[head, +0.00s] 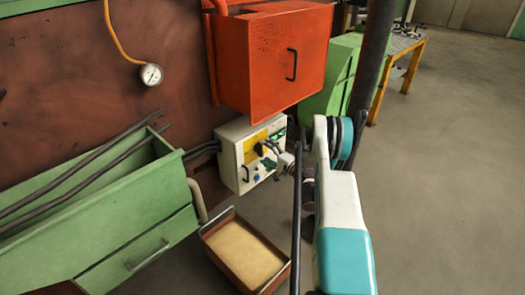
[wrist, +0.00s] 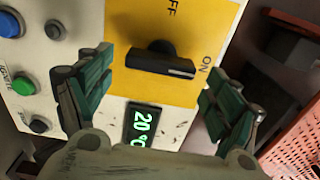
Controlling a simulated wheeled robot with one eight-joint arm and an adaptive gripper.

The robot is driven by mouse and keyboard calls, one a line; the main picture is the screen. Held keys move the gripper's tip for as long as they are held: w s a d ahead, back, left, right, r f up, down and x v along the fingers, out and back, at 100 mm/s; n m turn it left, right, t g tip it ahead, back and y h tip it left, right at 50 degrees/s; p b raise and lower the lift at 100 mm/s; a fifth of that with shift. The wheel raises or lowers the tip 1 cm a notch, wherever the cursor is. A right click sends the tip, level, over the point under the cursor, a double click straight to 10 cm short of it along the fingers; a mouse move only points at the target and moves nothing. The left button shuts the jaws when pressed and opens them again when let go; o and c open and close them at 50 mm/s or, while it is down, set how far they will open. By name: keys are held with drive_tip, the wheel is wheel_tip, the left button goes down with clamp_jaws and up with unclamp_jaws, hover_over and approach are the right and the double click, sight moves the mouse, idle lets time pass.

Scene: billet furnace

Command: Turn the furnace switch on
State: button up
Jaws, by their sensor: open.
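The furnace switch (wrist: 160,60) is a black bar knob on a yellow plate (wrist: 215,22). In the wrist view the bar lies nearly crosswise. Its right end is close to the ON mark; the OFF mark, partly cut off, is above the knob. My gripper (wrist: 156,84) is open, with one green-padded finger on either side of the knob and visible gaps between. In the head view my gripper (head: 271,154) is at the front of the white control box (head: 230,163); the knob is small and hard to make out there.
A green display (wrist: 143,124) reads about 20 °C below the knob. Blue, green and dark buttons (wrist: 22,85) are at the left. An orange cabinet (head: 270,60) hangs above the box. A tray (head: 245,252) and green bin (head: 100,210) stand nearby. Open floor lies right.

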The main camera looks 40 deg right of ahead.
drive_tip(key=shift+s+d, duration=0.15)
drive_tip(key=shift+s, duration=2.2)
drive_tip(key=shift+r, duration=0.1)
